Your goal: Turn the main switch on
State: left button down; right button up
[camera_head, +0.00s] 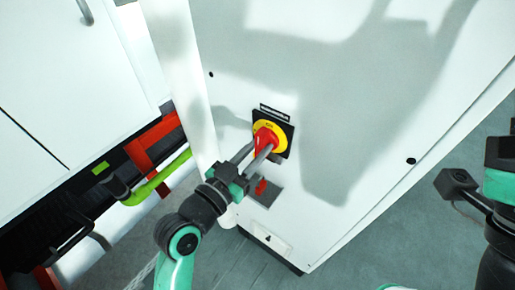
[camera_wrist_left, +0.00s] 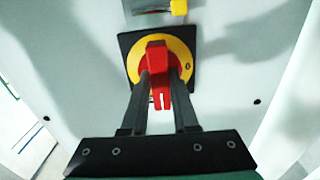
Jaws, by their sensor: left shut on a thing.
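The main switch has a red handle (camera_head: 264,139) on a yellow disc (camera_head: 281,136) with a black square plate, on the white cabinet's front. My left gripper (camera_head: 257,150) reaches up to it from the lower left. In the left wrist view the two fingers of my left gripper (camera_wrist_left: 161,85) are shut on the red handle (camera_wrist_left: 157,58), one on each side. The handle stands upright in that view, with the yellow disc (camera_wrist_left: 178,47) behind it. My right arm shows at the right edge in the head view, with part of my right gripper (camera_head: 462,188) away from the cabinet.
The white cabinet (camera_head: 320,60) fills the middle. Below the switch is a grey plate (camera_head: 268,193) with a small red part. At left are another white cabinet (camera_head: 70,70), red beams and a green pipe (camera_head: 150,187). Grey floor (camera_head: 385,240) is free at lower right.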

pick_arm(q)
jog(key=c, duration=0.7)
grip_release()
jog(key=p+v, duration=0.4)
jog(key=v, duration=0.7)
jog(key=shift+s+a, duration=0.25)
jog(key=shift+r, duration=0.15)
